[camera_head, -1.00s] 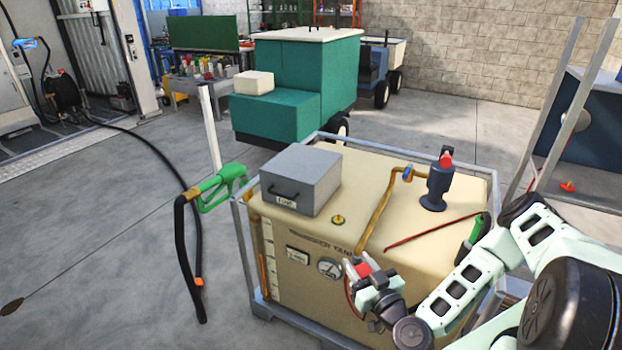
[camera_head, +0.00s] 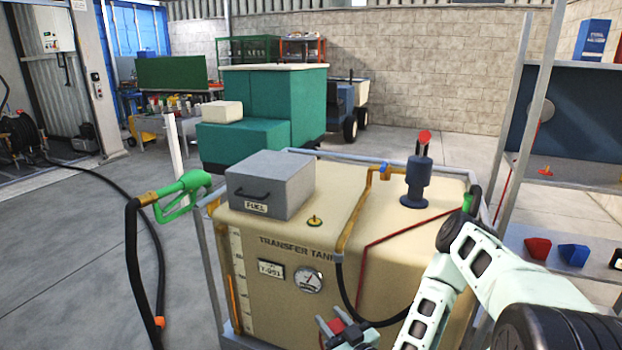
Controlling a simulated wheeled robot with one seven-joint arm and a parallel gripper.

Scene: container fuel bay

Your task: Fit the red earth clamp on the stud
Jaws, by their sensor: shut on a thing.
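My gripper (camera_head: 340,334) is low at the bottom edge of the picture, in front of the tank's front face. It is shut on the red earth clamp (camera_head: 337,325), of which only a small red part shows between the fingers. A red lead (camera_head: 410,226) crosses the tank top and bends down over the front. The clamp's jaws are mostly hidden.
A grey fuel box (camera_head: 270,184) stands left of the stud. A yellow pipe (camera_head: 357,212), a blue pump (camera_head: 417,180) and a black hose (camera_head: 345,292) are to the right. A green nozzle (camera_head: 184,190) hangs at left. A metal frame (camera_head: 222,260) surrounds the tank.

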